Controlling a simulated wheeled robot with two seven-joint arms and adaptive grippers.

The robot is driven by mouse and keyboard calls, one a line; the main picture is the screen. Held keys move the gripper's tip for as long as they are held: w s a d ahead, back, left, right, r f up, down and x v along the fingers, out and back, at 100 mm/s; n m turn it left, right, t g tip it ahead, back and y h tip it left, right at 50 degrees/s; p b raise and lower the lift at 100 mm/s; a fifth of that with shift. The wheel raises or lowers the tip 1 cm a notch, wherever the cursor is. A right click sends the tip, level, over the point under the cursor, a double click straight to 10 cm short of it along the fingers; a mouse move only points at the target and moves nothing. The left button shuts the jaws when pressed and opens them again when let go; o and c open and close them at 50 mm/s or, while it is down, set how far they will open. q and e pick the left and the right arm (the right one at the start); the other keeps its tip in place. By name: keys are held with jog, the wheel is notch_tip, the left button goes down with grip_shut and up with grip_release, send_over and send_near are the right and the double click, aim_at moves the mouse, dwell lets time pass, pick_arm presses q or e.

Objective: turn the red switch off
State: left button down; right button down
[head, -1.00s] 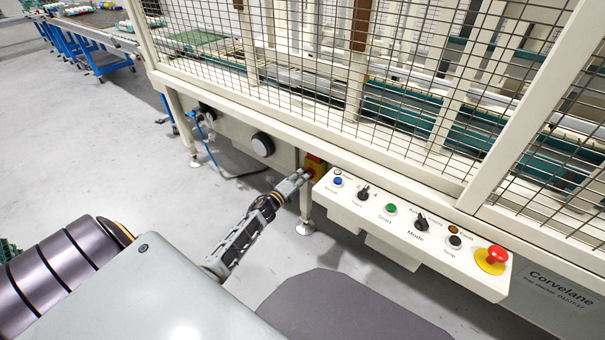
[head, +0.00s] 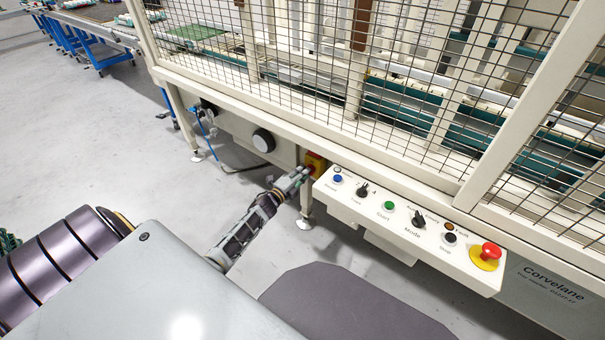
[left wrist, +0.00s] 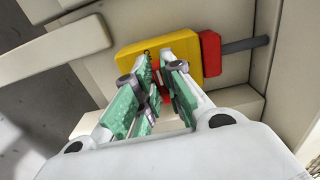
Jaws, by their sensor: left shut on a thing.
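The red switch (left wrist: 164,92) sits on a yellow plate (left wrist: 131,58) on the machine's cream frame. In the left wrist view most of its red handle is hidden behind my fingers. My left gripper (left wrist: 160,62) is shut on the red switch. In the head view the yellow and red switch box (head: 315,162) shows just left of the control panel, with my left gripper (head: 299,174) against it. The switch's exact angle cannot be made out. My right gripper is not in view.
A control panel (head: 395,244) with buttons, knobs and a red emergency stop (head: 488,252) stands close to the right of the switch. A wire mesh guard (head: 340,80) rises above. Grey floor (head: 90,140) is free at left.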

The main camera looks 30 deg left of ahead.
pick_arm(q)
jog(key=c, duration=1.5)
grip_release()
jog(key=shift+s+a, duration=0.15)
jog(key=shift+s, duration=1.85)
jog(key=shift+s+a, duration=0.2)
jog(key=shift+s, duration=1.75)
jog(key=shift+s+a, duration=0.15)
jog(key=shift+s, duration=1.85)
jog(key=shift+n, duration=0.3)
